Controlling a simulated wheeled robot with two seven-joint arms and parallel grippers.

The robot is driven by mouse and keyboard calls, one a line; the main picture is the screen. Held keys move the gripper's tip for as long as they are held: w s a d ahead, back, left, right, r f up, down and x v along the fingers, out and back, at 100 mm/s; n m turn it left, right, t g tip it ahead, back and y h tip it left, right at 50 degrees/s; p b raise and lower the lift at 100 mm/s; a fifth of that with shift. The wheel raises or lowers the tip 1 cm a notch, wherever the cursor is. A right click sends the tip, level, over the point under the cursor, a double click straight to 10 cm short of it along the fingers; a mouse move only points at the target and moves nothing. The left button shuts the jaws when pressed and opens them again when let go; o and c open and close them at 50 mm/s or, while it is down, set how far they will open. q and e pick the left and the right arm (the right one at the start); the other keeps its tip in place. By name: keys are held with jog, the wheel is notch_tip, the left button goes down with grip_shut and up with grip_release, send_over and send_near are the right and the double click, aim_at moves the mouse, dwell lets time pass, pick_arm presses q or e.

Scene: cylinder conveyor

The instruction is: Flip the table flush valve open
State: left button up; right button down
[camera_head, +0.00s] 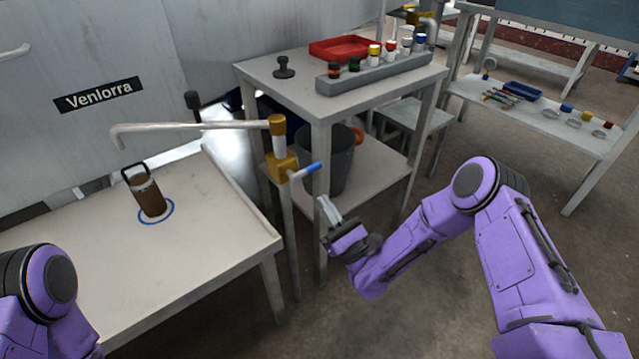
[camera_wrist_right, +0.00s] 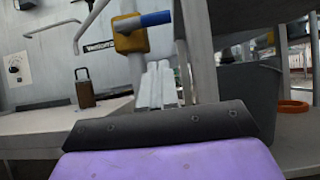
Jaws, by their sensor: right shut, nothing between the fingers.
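The flush valve is a brass body (camera_head: 283,166) on an upright pipe beside the light table (camera_head: 215,225), with a blue-tipped lever (camera_head: 305,171) pointing right. In the right wrist view the brass body (camera_wrist_right: 130,36) and blue lever (camera_wrist_right: 156,19) are above the fingers. A long spout (camera_head: 190,127) reaches left from the pipe top over the table. My right gripper (camera_head: 324,204) is shut and empty, just below and right of the lever, apart from it. It also shows in the right wrist view (camera_wrist_right: 161,75). My left gripper is out of view; only part of the left arm shows.
A brown handled cylinder (camera_head: 149,196) stands in a blue ring on the light table. Behind the valve, a taller table (camera_head: 290,92) bears a grey rack (camera_head: 376,76) with several capped cylinders and a red tray (camera_head: 347,47). A dark bin (camera_head: 340,160) stands on its lower shelf.

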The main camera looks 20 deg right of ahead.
aim_at(307, 171)
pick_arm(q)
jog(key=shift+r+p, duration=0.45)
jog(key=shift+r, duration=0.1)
pick_arm(e)
jog(key=r, duration=0.1)
jog(key=w+r, duration=0.1)
jog(key=r, duration=0.1)
jog(key=w+a+r, duration=0.1)
jog(key=r, duration=0.1)
jog(key=shift+w, duration=0.2)
